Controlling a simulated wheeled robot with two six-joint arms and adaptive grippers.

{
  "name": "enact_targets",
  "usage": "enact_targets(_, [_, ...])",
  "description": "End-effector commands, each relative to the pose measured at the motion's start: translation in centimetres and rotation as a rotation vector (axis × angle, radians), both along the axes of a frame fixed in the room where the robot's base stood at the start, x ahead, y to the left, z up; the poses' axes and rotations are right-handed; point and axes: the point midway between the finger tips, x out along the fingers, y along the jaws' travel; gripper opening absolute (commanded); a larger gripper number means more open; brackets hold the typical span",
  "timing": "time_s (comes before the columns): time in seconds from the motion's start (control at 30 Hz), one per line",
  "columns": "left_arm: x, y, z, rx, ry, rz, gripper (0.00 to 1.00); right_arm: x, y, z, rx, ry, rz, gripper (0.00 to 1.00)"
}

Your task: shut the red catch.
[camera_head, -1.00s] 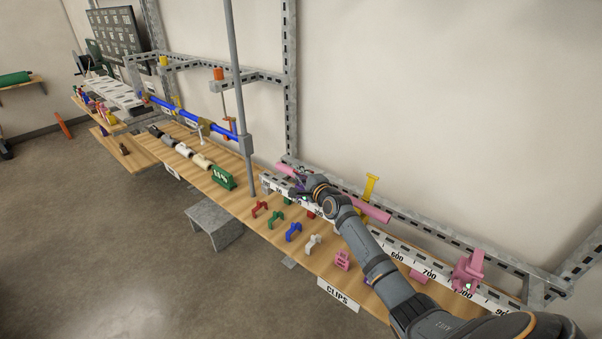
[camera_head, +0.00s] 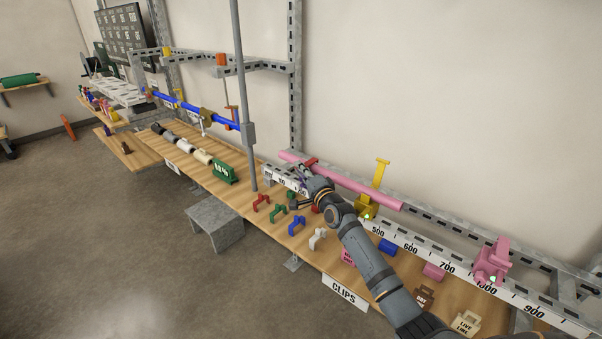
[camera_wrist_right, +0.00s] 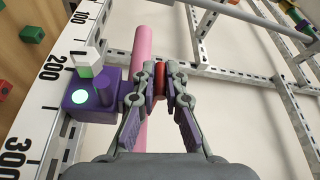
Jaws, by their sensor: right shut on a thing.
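The red catch (camera_wrist_right: 160,82) sits between the fingers of my right gripper (camera_wrist_right: 160,78) in the wrist view, and the gripper is shut on it. In the head view my right gripper (camera_head: 306,172) is at the left part of the pink pipe (camera_head: 352,184), with a bit of red showing at its fingertips. A purple block (camera_wrist_right: 92,98) with a lit green spot is beside the gripper in the wrist view. The pink pipe (camera_wrist_right: 143,45) runs behind the fingers. Whether the catch is closed cannot be told. My left gripper is out of view.
A yellow holder (camera_head: 369,205) and a pink holder (camera_head: 489,263) stand along the numbered rail (camera_head: 447,267). Several clips, including a white one (camera_head: 317,238), lie on the wooden bench in front. A grey upright post (camera_head: 243,85) stands left of the gripper.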

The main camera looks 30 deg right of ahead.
Motion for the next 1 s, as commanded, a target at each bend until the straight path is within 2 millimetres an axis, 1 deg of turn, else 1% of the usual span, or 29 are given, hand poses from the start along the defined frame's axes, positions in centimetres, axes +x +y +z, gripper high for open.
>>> enact_targets(0.27, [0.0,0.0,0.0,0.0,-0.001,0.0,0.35,0.0,-0.1,0.1,-0.006,-0.002,-0.001,0.0])
enact_targets(0.3, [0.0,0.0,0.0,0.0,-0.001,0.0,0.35,0.0,-0.1,0.1,-0.006,-0.002,-0.001,0.12])
enact_targets(0.47, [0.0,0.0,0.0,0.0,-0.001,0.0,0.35,0.0,0.0,0.0,-0.004,0.0,0.0,0.34])
enact_targets(0.8, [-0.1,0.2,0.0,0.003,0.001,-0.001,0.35,-0.2,0.0,-0.1,-0.002,0.002,0.0,0.34])
enact_targets(0.87, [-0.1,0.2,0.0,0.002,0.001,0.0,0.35,-0.6,-0.1,-0.2,-0.004,0.003,0.0,0.34])
enact_targets(1.0, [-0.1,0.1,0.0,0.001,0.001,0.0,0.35,-2.4,-0.1,-0.4,-0.006,0.003,0.001,0.34])
